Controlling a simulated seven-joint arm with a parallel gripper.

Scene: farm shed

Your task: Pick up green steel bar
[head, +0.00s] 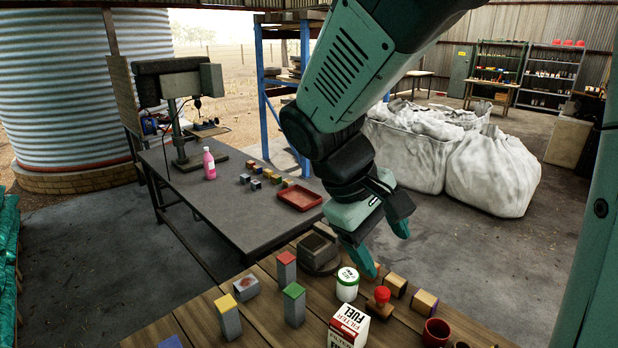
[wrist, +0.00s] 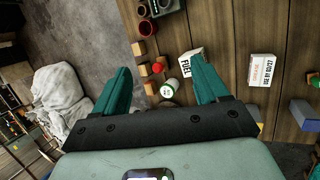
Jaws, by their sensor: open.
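The green steel bar (head: 294,308) is a grey upright block with a green top, standing on the wooden table (head: 265,278) in the head view. It stands between a red-topped bar (head: 286,272) and a white fuel filter carton (head: 347,328). I cannot make it out for certain in the wrist view. My gripper (head: 381,245) is open and empty, above and to the right of the bar, over the table's far edge. In the wrist view its two teal fingers (wrist: 163,84) are spread wide apart.
A yellow-topped bar (head: 228,318), a grey block (head: 246,289), a white jar (head: 347,285), a red-knobbed stamp (head: 381,301), wooden blocks (head: 424,303) and a red cup (head: 436,332) stand around it. A metal bench (head: 235,215) with a red tray (head: 299,198) is behind.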

